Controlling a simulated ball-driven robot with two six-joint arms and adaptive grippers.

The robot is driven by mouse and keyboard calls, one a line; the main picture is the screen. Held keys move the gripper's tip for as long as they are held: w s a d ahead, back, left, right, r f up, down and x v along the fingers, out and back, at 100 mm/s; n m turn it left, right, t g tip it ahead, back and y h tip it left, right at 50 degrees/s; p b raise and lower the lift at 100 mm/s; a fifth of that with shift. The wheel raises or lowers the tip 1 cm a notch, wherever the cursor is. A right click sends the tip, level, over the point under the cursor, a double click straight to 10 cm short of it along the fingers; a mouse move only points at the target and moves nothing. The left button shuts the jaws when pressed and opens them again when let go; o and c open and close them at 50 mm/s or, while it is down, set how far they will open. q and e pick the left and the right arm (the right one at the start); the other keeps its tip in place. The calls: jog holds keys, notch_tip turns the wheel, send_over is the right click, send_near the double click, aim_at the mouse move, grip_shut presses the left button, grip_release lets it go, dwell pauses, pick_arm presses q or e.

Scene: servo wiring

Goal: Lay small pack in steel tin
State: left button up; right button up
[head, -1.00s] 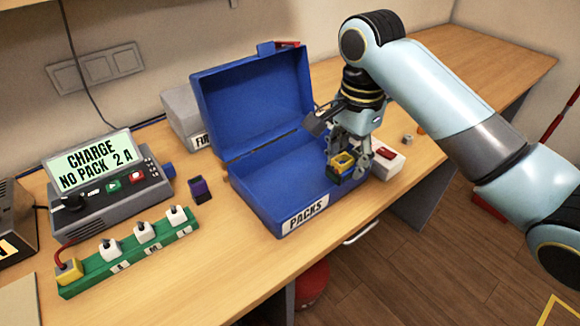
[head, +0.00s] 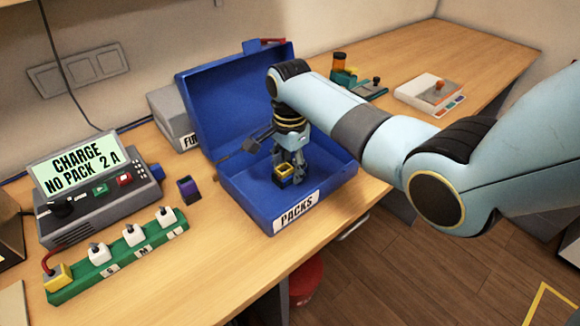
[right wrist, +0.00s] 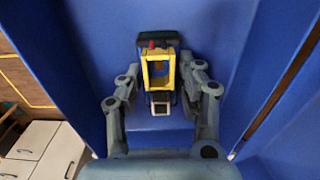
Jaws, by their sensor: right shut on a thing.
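The steel tin is a blue box with its lid raised and a PACKS label on its front (head: 262,215). My right gripper (head: 285,172) points down inside the tin's outline and is shut on a small pack (head: 284,181) with a yellow frame and dark body. In the right wrist view the pack (right wrist: 158,72) sits between the two fingers (right wrist: 160,98) with blue tin surfaces around it; red and dark tips show at its top. I cannot tell whether the pack touches the tin's floor. My left gripper is not in view.
A purple and dark block (head: 189,189) stands left of the tin. A charger reading NO PACK 2 A (head: 95,200) and a green strip with several plugs (head: 118,258) are further left. A white box (head: 425,98) lies at the back right, beyond my right arm. A grey box (head: 172,118) stands behind the tin.

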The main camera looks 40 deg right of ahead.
jog(key=o, duration=1.2)
jog(key=shift+f, duration=0.1)
notch_tip(320, 180, up, 12)
